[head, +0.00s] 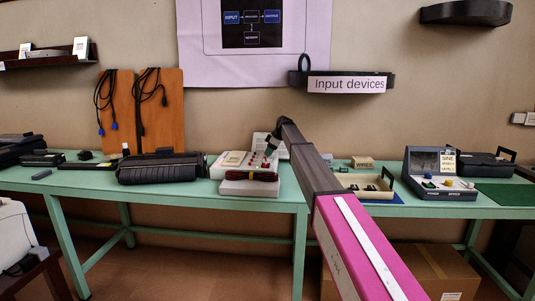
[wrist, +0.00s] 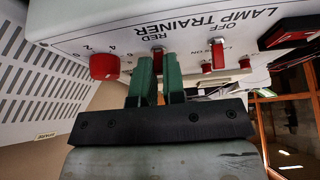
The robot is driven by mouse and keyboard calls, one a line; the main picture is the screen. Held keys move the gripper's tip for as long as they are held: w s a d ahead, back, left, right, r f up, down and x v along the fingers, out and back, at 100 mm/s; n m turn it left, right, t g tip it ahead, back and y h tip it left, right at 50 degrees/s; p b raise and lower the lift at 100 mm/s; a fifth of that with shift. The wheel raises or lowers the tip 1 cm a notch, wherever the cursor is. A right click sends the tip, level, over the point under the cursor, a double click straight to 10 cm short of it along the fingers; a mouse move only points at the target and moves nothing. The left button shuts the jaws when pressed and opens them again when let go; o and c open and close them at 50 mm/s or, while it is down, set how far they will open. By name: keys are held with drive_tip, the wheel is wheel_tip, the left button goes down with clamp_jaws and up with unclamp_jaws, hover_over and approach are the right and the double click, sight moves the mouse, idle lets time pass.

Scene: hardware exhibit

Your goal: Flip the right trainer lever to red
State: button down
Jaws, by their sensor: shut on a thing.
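The lamp trainer (wrist: 200,35) is a white sloped panel, seen upside down in the wrist view. In the head view the trainer (head: 236,160) stands on the green bench. My gripper (wrist: 159,78) has two green fingers at the panel, closed around a red lever (wrist: 157,58) by the label RED. The lever's lower part is hidden between the fingers, so its exact tilt cannot be told. A second red lever (wrist: 218,52) stands apart to the right in the wrist view. In the head view my gripper (head: 271,146) reaches down over the trainer's right side.
A red knob (wrist: 103,66) sits just left of the fingers in the wrist view. A dark red cable coil (head: 250,176) lies in front of the trainer. A black case (head: 160,168) is to the left, and an open tray (head: 365,185) is to the right.

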drive_tip(key=shift+d+y, duration=0.25)
drive_tip(key=shift+y, duration=0.55)
drive_tip(key=c, duration=1.2)
unclamp_jaws()
drive_tip(key=v, duration=1)
drive_tip(key=shift+d+r, duration=0.2)
drive_tip(key=shift+d, duration=0.15)
